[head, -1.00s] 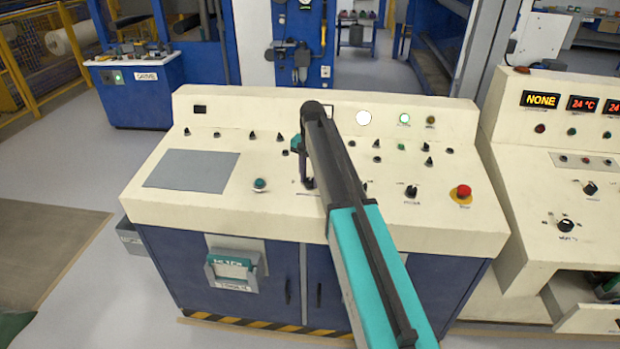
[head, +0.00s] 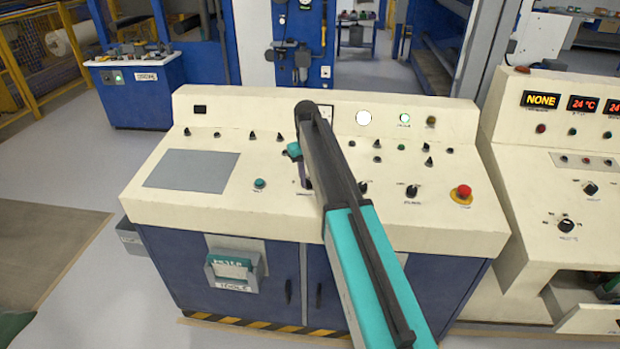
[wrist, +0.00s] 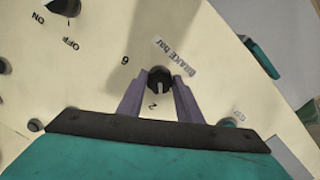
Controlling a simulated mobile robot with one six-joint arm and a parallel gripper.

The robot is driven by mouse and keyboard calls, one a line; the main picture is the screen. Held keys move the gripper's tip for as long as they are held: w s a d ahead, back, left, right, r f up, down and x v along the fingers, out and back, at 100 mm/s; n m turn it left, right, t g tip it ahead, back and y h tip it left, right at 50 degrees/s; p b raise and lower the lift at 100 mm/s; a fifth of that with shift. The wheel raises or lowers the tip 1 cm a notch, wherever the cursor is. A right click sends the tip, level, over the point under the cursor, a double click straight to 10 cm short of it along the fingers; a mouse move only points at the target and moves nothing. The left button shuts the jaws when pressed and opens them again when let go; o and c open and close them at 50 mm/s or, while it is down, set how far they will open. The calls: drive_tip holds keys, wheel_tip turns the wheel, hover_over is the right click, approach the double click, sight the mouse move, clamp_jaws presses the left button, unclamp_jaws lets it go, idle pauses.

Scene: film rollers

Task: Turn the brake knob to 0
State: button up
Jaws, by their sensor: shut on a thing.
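The brake knob (wrist: 158,80) is a small black round knob on the cream console panel, beside a printed "BRAKE bar" label (wrist: 175,55). In the wrist view a "6" is printed to its upper left and a "2" just below it. No 0 is visible there, and I cannot tell the knob's exact setting. My gripper (wrist: 159,90) has its two purple-grey fingers on either side of the knob and is shut on it. In the head view my gripper (head: 305,180) reaches down to the middle of the console, and my arm hides most of the knob.
The console (head: 210,213) carries other black knobs, a green button (head: 260,184) to the left and a red emergency button (head: 462,193) to the right. A grey flat plate (head: 190,171) lies at the left. An ON/OFF switch (wrist: 64,6) shows in the wrist view's upper left corner.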

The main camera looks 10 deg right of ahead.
drive_tip(key=n, duration=0.6)
idle(0.5)
drive_tip(key=o, duration=1)
drive_tip(key=shift+o, duration=0.2)
drive_tip(key=shift+r, duration=0.1)
wheel_tip(320, 180, up, 14)
drive_tip(key=a+b, duration=0.1)
drive_tip(key=b, duration=0.2)
drive_tip(key=shift+s+a+f, duration=0.15)
drive_tip(key=shift+s+f, duration=0.1)
drive_tip(key=shift+s, duration=0.05)
